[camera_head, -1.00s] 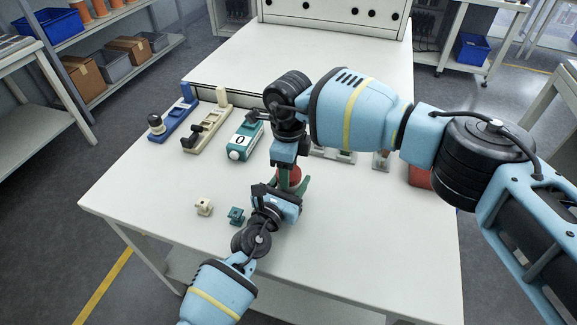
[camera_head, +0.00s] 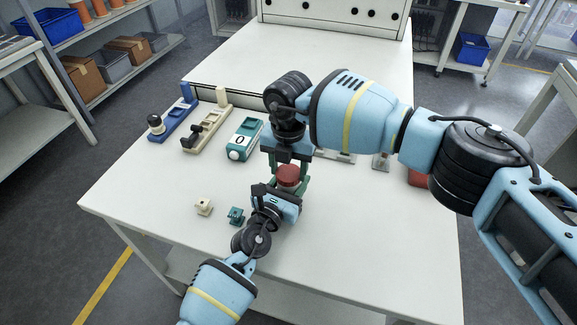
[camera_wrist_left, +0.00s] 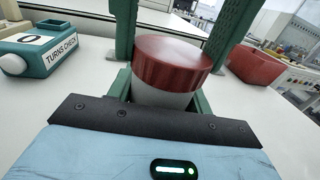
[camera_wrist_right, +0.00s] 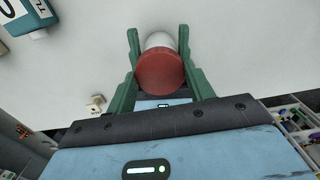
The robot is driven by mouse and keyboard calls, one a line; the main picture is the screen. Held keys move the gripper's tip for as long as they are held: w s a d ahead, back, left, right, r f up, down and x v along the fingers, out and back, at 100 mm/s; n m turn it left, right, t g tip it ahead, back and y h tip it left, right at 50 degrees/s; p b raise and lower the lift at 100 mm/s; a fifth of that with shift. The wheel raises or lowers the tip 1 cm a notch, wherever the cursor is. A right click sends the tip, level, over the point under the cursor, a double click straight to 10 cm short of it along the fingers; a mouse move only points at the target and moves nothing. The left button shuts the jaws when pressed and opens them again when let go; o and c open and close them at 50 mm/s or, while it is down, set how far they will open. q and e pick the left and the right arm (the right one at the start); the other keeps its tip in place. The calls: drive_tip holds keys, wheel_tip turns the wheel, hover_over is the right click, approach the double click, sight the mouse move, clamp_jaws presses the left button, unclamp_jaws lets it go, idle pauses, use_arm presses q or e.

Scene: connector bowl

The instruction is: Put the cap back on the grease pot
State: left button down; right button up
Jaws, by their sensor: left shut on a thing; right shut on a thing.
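The grease pot is a white round pot (camera_wrist_left: 165,97) standing upright in the left wrist view, and it also shows in the right wrist view (camera_wrist_right: 158,40). My left gripper (camera_head: 286,189) is shut on the pot's body from the front side. The red cap (camera_head: 289,175) sits on top of the pot, looking level in the left wrist view (camera_wrist_left: 172,62). My right gripper (camera_head: 288,166) points down from above and is shut on the cap, one green finger on each side. The threads are hidden under the cap.
A teal box (camera_head: 245,140) marked "0" and "TURNS CHECK" stands left of the pot. Beige (camera_head: 208,128) and blue (camera_head: 172,122) fixtures stand farther left. Small cream (camera_head: 203,206) and teal (camera_head: 236,215) pieces lie near the front. A red bin (camera_wrist_left: 256,66) stands right.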

drive_tip(key=m, duration=0.4)
drive_tip(key=o, duration=1)
drive_tip(key=shift+r, duration=0.1)
wheel_tip(320, 180, up, 12)
drive_tip(key=shift+f, duration=0.1)
use_arm(q)
drive_tip(key=c, duration=0.6)
unclamp_jaws()
drive_tip(key=shift+o, duration=0.2)
drive_tip(key=shift+s, duration=0.1)
